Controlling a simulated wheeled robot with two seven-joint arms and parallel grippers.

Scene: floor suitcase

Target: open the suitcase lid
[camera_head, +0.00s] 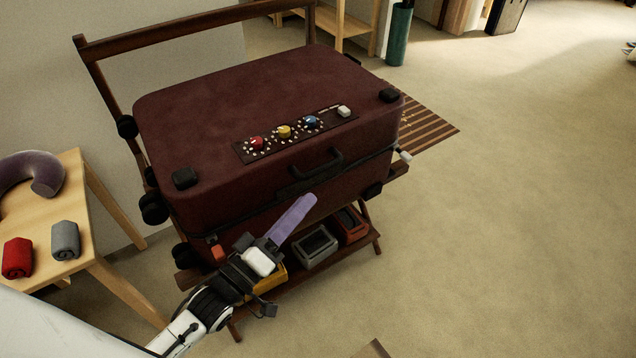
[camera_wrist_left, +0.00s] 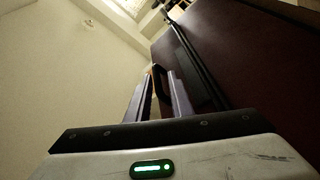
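The dark red suitcase (camera_head: 250,110) lies flat on a wooden rack, its lid (camera_head: 240,95) closed. A dark handle (camera_head: 318,165) is on its front side. The lid's front edge carries a strip with red, yellow and blue knobs (camera_head: 285,131) and a white one. My left gripper (camera_head: 305,202) is in front of the suitcase, below the handle, with lavender fingers pointing toward its front. In the left wrist view its fingers (camera_wrist_left: 159,85) stand apart, with the handle (camera_wrist_left: 156,70) showing beyond or between their tips; contact cannot be told. My right gripper is not in view.
The rack's lower shelf holds several small bins, including a grey one (camera_head: 315,246) and a red one (camera_head: 347,226). A wooden table (camera_head: 80,240) at the left holds a neck pillow (camera_head: 45,173) and rolled cloths. The carpet at the right is clear.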

